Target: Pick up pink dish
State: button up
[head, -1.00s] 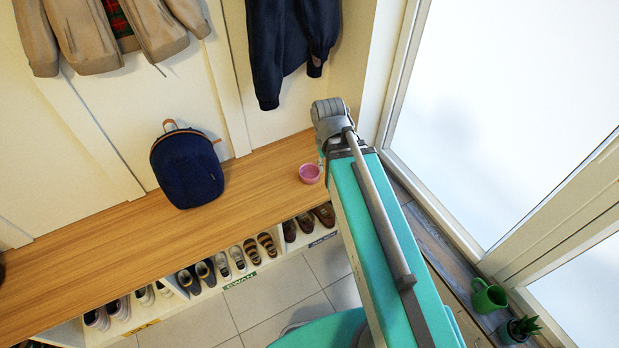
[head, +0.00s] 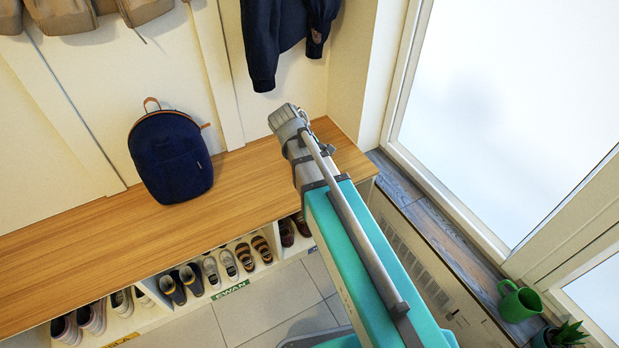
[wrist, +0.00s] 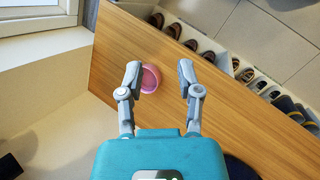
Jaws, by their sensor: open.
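The pink dish (wrist: 150,78) is on the wooden bench (wrist: 125,50) in the wrist view. It shows between my gripper's two fingers, close to the left finger, which hides part of its left side. My gripper (wrist: 159,72) is open and empty, with clear bench between the dish and the right finger. I cannot tell its height above the dish. In the head view my arm reaches over the right end of the bench (head: 90,225), and the dish is hidden there.
A navy backpack (head: 172,158) stands on the bench against the wall. Shoes (head: 229,264) fill the cubbies below. Dark clothing (head: 285,38) hangs above.

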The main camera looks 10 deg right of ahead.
jog(key=w+a+f+n+t+h+b, duration=0.1)
jog(key=w+a+f+n+h+b, duration=0.1)
jog(key=f+b, duration=0.4)
jog(key=w+a+f+n+t+h+b, duration=0.1)
jog(key=w+a+f+n+b, duration=0.3)
jog(key=b, duration=0.7)
jog(key=w+a+f+n+t+h+b, duration=0.1)
jog(key=w+a+f+n+h+b, duration=0.2)
jog(key=w+f+b, duration=0.3)
jog(key=shift+w+a+f+n+h+b, duration=0.1)
jog(key=shift+a+f+n+h+b, duration=0.05)
jog(key=shift+f+n+b, duration=0.4)
jog(key=shift+a+f+n+h+b, duration=0.15)
jog(key=shift+f+n+b, duration=0.2)
jog(key=shift+f+b, duration=0.4)
jog(key=shift+w+a+f+n+t+h+b, duration=0.15)
jog(key=shift+w+a+n+t+h+b, duration=0.2)
jog(key=shift+b, duration=0.2)
jog(key=b+x, duration=0.3)
jog(key=x, duration=0.4)
jog(key=shift+d+f, duration=0.3)
jog(key=shift+w+d, duration=0.15)
jog(key=shift+d, duration=0.25)
jog(key=shift+d+f, duration=0.1)
jog(key=shift+b+x, duration=1.05)
jog(key=shift+x, duration=1.45)
